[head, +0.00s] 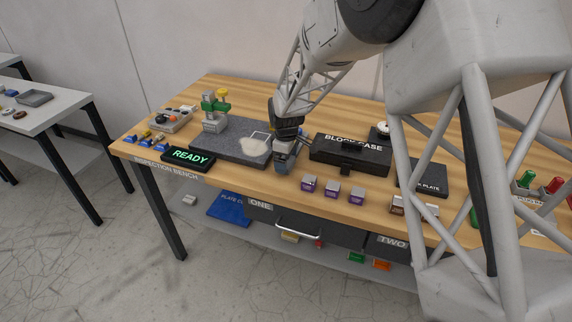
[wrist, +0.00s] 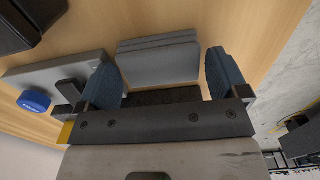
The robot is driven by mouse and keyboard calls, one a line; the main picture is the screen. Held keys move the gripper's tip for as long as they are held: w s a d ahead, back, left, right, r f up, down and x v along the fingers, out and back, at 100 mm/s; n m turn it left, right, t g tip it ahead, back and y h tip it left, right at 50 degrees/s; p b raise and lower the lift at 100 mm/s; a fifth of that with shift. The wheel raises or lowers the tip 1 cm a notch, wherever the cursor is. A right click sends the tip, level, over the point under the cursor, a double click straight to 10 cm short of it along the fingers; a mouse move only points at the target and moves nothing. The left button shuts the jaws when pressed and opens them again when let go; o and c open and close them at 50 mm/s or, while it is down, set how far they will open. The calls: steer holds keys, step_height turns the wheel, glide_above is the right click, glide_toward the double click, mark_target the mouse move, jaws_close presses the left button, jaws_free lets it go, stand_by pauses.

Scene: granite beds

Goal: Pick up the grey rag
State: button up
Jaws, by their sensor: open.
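The grey rag (wrist: 158,62) shows in the wrist view as a folded, layered grey pad on the wooden bench top. My gripper (wrist: 163,74) is open, with one blue finger on each side of the rag and a gap beside each. I cannot tell whether the fingertips are level with the rag or still above it. In the head view my gripper (head: 285,160) points down at the bench, just right of the dark granite plate (head: 205,146). The rag is mostly hidden there by the gripper.
The black block case (head: 352,150) stands close on the right. Several purple-fronted blocks (head: 331,191) sit near the front edge. A pale patch (head: 253,147) lies on the granite plate beside my gripper. A READY display (head: 188,156) and a green-topped stand (head: 214,110) are further left.

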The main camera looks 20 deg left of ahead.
steer(key=shift+f, duration=0.45)
steer(key=c, duration=0.7)
steer(key=shift+o, duration=0.2)
steer(key=shift+r, duration=0.15)
step_height(320, 180, up, 10)
stand_by(0.4)
stand_by(0.3)
steer(key=o, duration=0.3)
steer(key=shift+c, duration=1.3)
steer(key=w+a, duration=0.3)
steer(key=a, duration=0.5)
steer(key=w+a, duration=0.3)
steer(key=a, duration=0.6)
steer(key=shift+a+r, duration=0.2)
steer(key=shift+r, duration=0.2)
